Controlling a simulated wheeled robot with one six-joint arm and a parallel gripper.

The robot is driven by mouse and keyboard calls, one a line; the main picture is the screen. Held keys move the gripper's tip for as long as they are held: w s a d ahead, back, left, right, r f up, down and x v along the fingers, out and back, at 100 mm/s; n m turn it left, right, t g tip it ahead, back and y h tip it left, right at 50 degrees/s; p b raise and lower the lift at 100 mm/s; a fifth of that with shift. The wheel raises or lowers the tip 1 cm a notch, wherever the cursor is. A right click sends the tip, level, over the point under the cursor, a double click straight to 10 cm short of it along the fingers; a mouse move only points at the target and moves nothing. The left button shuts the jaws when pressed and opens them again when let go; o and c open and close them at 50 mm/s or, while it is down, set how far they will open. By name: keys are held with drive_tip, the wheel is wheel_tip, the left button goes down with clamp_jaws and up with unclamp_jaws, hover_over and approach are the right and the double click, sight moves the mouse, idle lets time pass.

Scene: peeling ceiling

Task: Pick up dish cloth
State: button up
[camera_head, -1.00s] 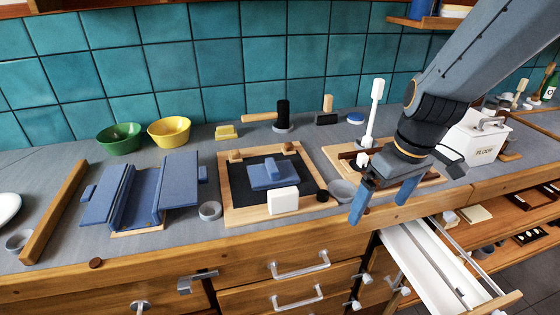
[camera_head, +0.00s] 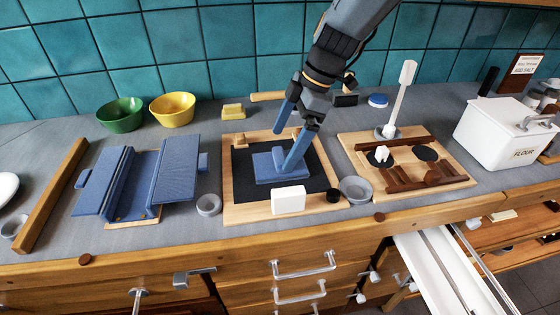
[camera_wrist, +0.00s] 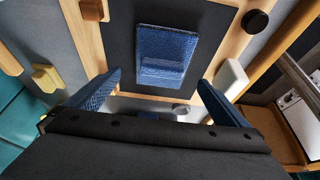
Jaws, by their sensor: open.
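The dish cloth (camera_head: 270,173) is a blue folded piece with a smaller raised fold on top. It lies on the black panel of a wood-framed board (camera_head: 232,206), in the middle of the counter. In the wrist view the cloth (camera_wrist: 166,50) lies ahead of my fingers, between their lines, with woven texture visible. My gripper (camera_head: 285,150) is open, with blue fingers spread and pointing down at the cloth. In the head view the right finger covers part of the cloth; I cannot tell if it touches. Nothing is between the fingers in the wrist view (camera_wrist: 160,79).
A white block (camera_head: 288,200) stands at the board's front edge, with a grey cup (camera_head: 356,189) to its right. A blue rack-like object (camera_head: 176,170) is at left. A second wooden board (camera_head: 400,190) holds a white brush (camera_head: 401,90). An open drawer (camera_head: 440,265) juts out below right.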

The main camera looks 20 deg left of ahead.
sight(280, 156)
drive_tip(key=shift+d+p+x, duration=0.15)
drive_tip(key=shift+p+x, duration=0.4)
drive_tip(key=shift+x, duration=0.7)
drive_tip(key=shift+d+p+x, duration=0.1)
drive_tip(key=shift+p+x, duration=0.45)
drive_tip(key=shift+x, duration=0.7)
drive_tip(key=shift+f, duration=0.1)
drive_tip(key=c, duration=1.2)
drive_tip(key=shift+o, duration=0.2)
wheel_tip(280, 156, up, 9)
drive_tip(key=b, duration=0.3)
drive_tip(key=shift+r, duration=0.55)
